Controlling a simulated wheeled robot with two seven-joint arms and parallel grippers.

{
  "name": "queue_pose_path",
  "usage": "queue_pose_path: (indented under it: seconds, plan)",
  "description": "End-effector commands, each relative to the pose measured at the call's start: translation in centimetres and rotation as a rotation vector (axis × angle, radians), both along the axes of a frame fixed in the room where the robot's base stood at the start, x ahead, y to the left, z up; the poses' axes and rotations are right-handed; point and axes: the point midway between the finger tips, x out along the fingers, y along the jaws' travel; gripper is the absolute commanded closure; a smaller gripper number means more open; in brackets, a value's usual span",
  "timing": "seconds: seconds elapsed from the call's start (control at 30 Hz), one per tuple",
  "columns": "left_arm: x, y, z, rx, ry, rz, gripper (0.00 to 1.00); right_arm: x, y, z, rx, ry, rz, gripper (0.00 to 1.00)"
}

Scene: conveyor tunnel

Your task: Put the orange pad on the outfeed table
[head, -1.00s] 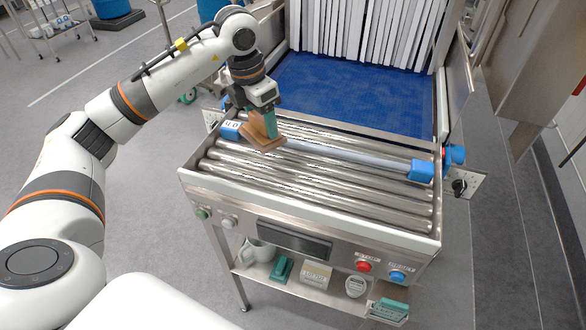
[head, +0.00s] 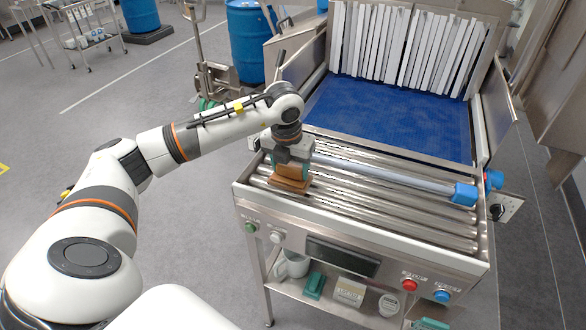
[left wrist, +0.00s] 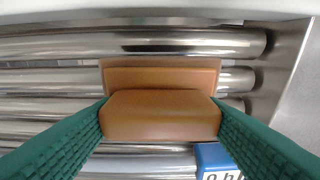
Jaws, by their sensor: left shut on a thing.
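The orange pad (head: 290,183) is a brown-orange block with a wider base plate and a raised grip. It sits at the left end of the roller outfeed table (head: 392,210), low at the rollers. In the left wrist view the pad (left wrist: 160,115) lies flat over the metal rollers, its base along them. My left gripper (head: 291,172) points down, with green ribbed fingers on both sides of the pad's grip, shut on it. Whether the base fully touches the rollers is hard to tell. My right gripper is not in view.
A blue-ended bar (head: 395,176) crosses the rollers behind the pad. Beyond it are a blue belt (head: 390,118) and white strip curtains (head: 410,48). The front panel has red (head: 409,286) and blue buttons. A lower shelf holds several items. Rollers to the right are clear.

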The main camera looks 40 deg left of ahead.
Motion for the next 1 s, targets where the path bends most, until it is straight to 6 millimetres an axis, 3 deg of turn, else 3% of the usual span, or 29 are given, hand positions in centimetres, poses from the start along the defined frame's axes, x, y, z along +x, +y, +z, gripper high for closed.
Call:
queue_pose_path:
  seconds: [0.2,0.53,0.57,0.67,1.0]
  plan:
    - [0.0,0.0,-2.0,0.000,0.001,-0.002,0.64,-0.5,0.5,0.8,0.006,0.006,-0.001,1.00]
    - [0.0,0.0,-2.5,0.001,-0.001,-0.002,0.64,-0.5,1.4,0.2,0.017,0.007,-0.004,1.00]
    - [0.0,0.0,-2.4,0.001,-0.001,-0.002,0.34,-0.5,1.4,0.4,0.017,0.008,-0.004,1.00]
    - [0.0,0.0,-2.3,0.000,0.000,-0.002,0.17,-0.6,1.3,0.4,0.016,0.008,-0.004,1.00]
    - [0.0,0.0,-1.8,0.000,0.000,-0.002,0.15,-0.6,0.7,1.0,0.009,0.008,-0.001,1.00]
